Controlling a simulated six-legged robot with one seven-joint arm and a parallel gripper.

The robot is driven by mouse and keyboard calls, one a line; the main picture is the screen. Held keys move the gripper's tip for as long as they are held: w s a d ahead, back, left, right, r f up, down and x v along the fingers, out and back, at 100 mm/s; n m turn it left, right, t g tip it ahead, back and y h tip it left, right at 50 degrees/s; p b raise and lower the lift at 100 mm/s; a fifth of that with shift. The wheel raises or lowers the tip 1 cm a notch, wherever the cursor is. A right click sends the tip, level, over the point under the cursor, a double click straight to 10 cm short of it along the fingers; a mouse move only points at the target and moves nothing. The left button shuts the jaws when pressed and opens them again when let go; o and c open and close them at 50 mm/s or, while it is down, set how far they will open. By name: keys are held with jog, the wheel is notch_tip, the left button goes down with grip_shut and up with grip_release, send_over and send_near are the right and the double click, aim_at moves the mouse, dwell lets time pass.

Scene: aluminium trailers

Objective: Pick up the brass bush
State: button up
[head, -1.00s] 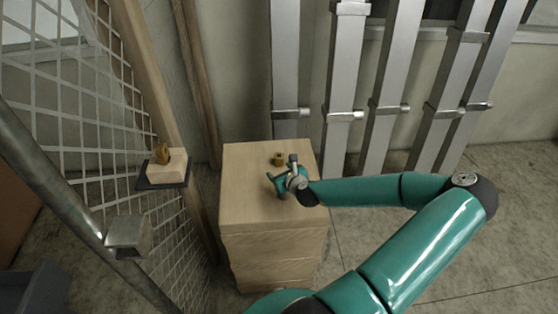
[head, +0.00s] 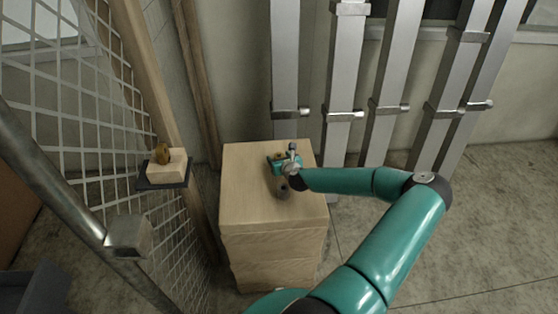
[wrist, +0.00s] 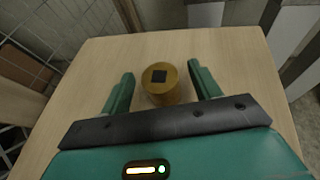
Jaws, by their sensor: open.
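The brass bush (wrist: 160,90) is a short gold-brown cylinder with a small dark square on its top face. It stands on the wooden block top (wrist: 70,125), between the two green fingers of my gripper (wrist: 161,74) in the wrist view. The fingers are apart, one on each side of the bush, with a visible gap at both sides. In the head view, my gripper (head: 279,160) is over the far part of the wooden block (head: 240,195) and hides most of the bush.
A small dark round shape (head: 283,189) shows on the block top nearer the front. Aluminium posts (head: 342,90) stand behind.

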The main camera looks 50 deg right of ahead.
jog(key=x, duration=0.2)
jog(key=shift+w+d+f, duration=0.15)
jog(key=shift+w+f, duration=0.05)
jog(key=shift+w, duration=0.05)
jog(key=c, duration=1.2)
jog(key=shift+r, duration=0.1)
jog(key=shift+c, duration=0.2)
